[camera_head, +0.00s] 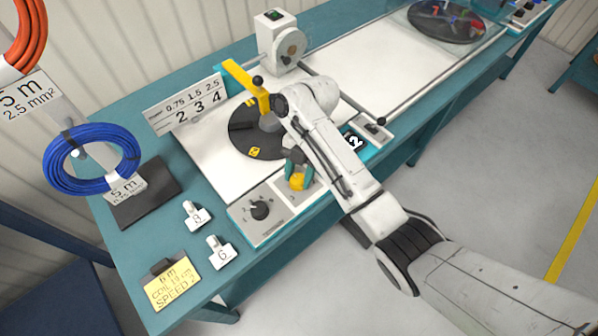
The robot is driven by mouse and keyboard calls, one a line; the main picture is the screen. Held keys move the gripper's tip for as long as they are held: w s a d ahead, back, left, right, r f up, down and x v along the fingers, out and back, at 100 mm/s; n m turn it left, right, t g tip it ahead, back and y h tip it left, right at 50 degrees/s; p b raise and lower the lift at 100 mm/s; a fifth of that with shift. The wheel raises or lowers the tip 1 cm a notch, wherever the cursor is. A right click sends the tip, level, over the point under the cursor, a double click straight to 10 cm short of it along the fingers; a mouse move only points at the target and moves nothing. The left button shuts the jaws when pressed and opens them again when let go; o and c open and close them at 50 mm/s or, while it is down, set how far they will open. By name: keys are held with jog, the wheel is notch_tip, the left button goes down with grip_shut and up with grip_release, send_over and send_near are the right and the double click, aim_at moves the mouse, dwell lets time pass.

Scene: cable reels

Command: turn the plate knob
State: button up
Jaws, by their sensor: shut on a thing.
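A control panel (238,220) lies along the front edge of the bench. A black knob (260,210) with marks around it sits on its left part, and my gripper is apart from it. My gripper (299,174) points down at the panel's right part, its teal fingers shut on a small yellow knob (297,183). My wrist and arm hide part of the panel. The black round plate (237,136) is behind the gripper, with a yellow arm (245,84) over it.
White tags (220,253) and a yellow card (171,283) lie at left front. A blue cable coil (52,168) hangs at left. A grey machine (280,48) stands at the back.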

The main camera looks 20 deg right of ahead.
dwell(0.3)
jog(key=o, duration=1.1)
jog(key=shift+c, duration=0.2)
jog(key=p+v, duration=0.6)
jog(key=v, duration=0.4)
jog(key=shift+r, duration=0.35)
jog(key=shift+d, duration=0.1)
